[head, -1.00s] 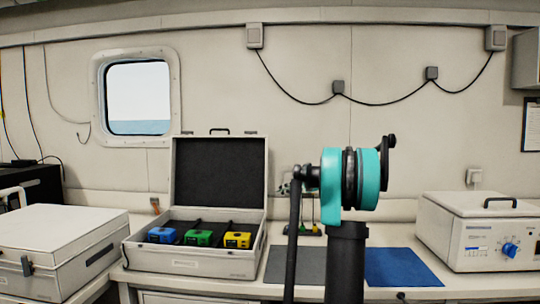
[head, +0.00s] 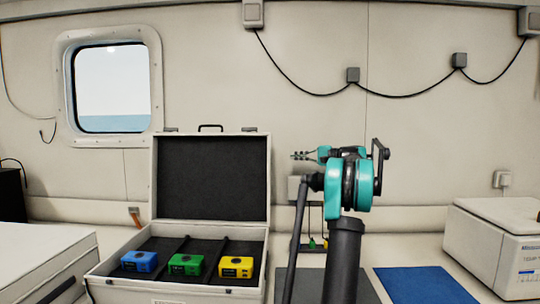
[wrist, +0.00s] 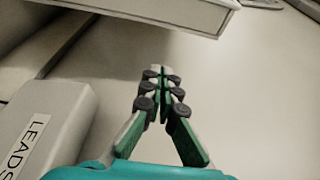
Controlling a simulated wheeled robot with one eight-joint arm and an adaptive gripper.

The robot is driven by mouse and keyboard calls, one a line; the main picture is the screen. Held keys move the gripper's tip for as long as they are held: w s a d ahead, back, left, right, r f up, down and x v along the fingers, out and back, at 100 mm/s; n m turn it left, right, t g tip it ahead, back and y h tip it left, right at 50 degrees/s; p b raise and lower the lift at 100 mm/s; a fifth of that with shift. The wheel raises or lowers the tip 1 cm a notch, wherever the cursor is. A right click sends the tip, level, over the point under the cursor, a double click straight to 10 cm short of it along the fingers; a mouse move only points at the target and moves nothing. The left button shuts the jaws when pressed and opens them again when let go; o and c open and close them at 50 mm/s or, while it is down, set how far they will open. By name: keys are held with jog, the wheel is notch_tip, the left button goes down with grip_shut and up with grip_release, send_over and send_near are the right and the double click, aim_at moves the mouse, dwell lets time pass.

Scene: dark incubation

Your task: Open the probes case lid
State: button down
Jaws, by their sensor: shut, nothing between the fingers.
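A light grey case (head: 110,291) stands open on the bench left of centre in the head view. Its lid (head: 211,178) stands upright at the back, with dark foam inside. A second pale case (head: 40,265) at the left edge is shut and partly cut off. No readable label tells which one is the probes case. My gripper (head: 298,155) is in the air right of the open lid, apart from it, fingers pointing left. In the wrist view its fingers (wrist: 160,88) are shut with nothing between them.
Blue (head: 138,262), green (head: 186,265) and yellow (head: 236,267) units sit in the open case. A blue mat (head: 425,285) and a white instrument (head: 490,250) lie to the right. The wrist view shows a box labelled LEADS (wrist: 45,130) at left and a pale box edge (wrist: 170,12) above.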

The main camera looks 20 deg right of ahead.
jog(key=w+r+x, duration=0.1)
jog(key=x, duration=1)
jog(key=shift+s+a+r, duration=0.1)
jog(key=shift+s, duration=1)
jog(key=shift+s+a, duration=0.15)
jog(key=shift+s, duration=0.95)
jog(key=s, duration=0.1)
jog(key=s+a+r+n, duration=0.1)
jog(key=s, duration=0.1)
jog(key=s+a+n, duration=0.1)
jog(key=s, duration=0.1)
jog(key=shift+s+r+t+y, duration=0.1)
jog(key=shift+r+t+y, duration=0.2)
jog(key=shift+r, duration=0.05)
jog(key=shift+d, duration=0.1)
